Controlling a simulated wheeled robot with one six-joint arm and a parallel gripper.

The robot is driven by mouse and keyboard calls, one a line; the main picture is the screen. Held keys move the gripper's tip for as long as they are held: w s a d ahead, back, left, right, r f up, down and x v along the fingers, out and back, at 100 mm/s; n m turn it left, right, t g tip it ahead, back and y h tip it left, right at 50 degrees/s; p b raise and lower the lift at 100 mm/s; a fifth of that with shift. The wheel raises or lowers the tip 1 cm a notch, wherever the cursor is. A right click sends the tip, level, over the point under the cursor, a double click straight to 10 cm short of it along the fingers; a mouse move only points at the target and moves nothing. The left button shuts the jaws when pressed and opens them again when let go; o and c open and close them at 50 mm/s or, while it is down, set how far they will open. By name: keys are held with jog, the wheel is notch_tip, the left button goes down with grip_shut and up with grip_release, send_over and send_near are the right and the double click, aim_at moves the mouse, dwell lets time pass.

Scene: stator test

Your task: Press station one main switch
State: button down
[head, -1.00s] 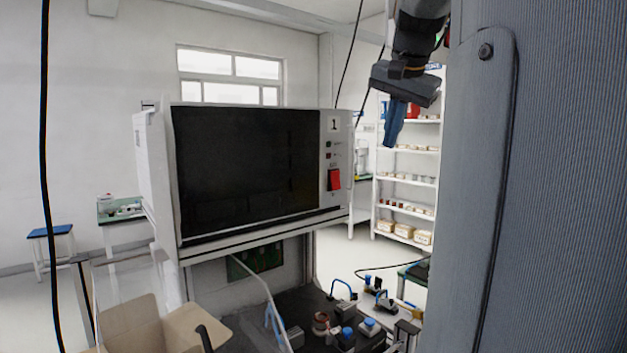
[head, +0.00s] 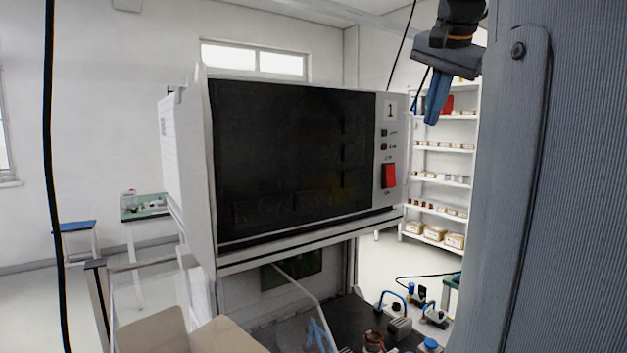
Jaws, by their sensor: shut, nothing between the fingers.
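The station one cabinet (head: 290,165) stands in the middle of the head view, with a large black front panel and a light strip at its right marked "1". The red main switch (head: 389,175) sits on that strip, below two small indicators (head: 384,140). My gripper (head: 434,108) hangs at the upper right with its blue fingers together, pointing down. In the picture it is above and to the right of the switch, apart from it. The distance in depth between them is hard to tell.
Below the cabinet, a dark work surface (head: 345,308) holds several blue-handled fixtures (head: 392,297). An open cardboard box (head: 205,338) is at the lower front. White shelves (head: 443,160) stand behind at the right. A blue stool (head: 76,228) is at the left.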

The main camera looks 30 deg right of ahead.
aim_at(391, 176)
notch_tip(391, 176, down, 7)
jog(key=w+b, duration=0.3)
jog(key=b, duration=0.3)
jog(key=shift+r, duration=0.15)
jog(key=w+d+f+p, duration=0.1)
jog(key=w+f, duration=0.2)
jog(key=w+d+f+p, duration=0.1)
jog(key=w+f, duration=0.1)
jog(key=w+d+f+p, duration=0.1)
jog(key=w+f, duration=0.2)
jog(key=shift+w+f+p, duration=0.3)
jog(key=shift+f, duration=0.05)
